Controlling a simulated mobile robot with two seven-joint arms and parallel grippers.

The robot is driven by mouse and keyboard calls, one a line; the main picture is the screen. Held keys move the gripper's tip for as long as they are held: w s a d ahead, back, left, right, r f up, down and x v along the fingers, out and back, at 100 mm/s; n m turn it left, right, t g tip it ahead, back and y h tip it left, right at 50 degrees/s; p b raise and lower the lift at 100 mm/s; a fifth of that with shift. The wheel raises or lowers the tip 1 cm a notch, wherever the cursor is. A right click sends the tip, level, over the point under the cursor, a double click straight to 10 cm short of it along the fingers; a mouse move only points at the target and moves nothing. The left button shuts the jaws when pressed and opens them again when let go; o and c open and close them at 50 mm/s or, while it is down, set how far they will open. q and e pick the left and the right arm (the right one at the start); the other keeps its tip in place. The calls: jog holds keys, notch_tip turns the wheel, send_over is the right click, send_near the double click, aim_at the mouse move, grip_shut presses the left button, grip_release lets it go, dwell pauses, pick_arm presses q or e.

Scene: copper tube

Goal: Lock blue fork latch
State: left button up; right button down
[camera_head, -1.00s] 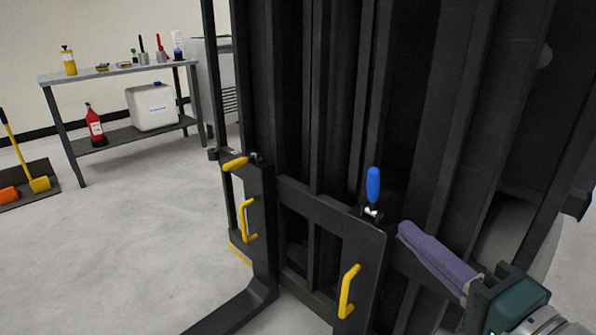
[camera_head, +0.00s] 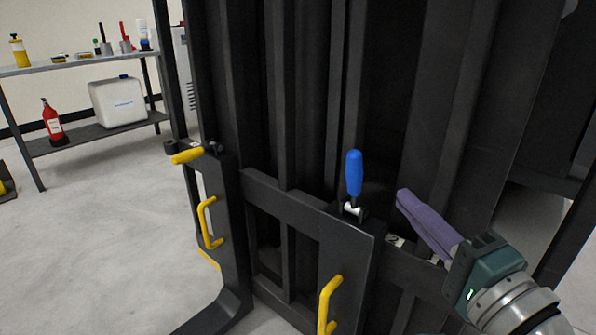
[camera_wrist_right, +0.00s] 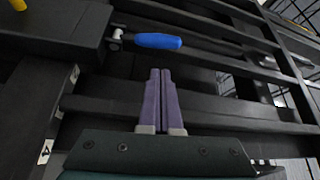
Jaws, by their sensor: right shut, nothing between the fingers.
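The blue fork latch (camera_head: 354,174) stands upright on a silver pivot at the top of the right black fork (camera_head: 345,245). In the right wrist view the blue latch (camera_wrist_right: 158,41) lies crosswise, ahead of the fingertips and apart from them. My right gripper (camera_head: 401,196), with purple fingers, is shut and empty, to the right of the latch with a gap between. Its closed fingers also show in the right wrist view (camera_wrist_right: 160,75). The yellow latch (camera_head: 187,156) lies flat on the left fork. My left gripper is not in view.
Yellow handles stick out from the left fork (camera_head: 206,225) and the right fork (camera_head: 328,305). The dark mast and carriage bars (camera_head: 285,205) stand close behind. A workbench (camera_head: 85,66) with a white canister (camera_head: 117,101) is at the far left.

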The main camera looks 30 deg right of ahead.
aim_at(354, 176)
jog(key=w, duration=0.2)
jog(key=w+b, duration=0.1)
jog(key=w, duration=0.2)
jog(key=w+d, duration=0.1)
jog(key=w, duration=0.2)
jog(key=shift+w+d+r+b, duration=0.1)
jog(key=shift+w+r+b, duration=0.05)
jog(key=shift+r+b, duration=0.25)
jog(key=shift+a+n, duration=0.3)
jog(key=shift+n, duration=0.1)
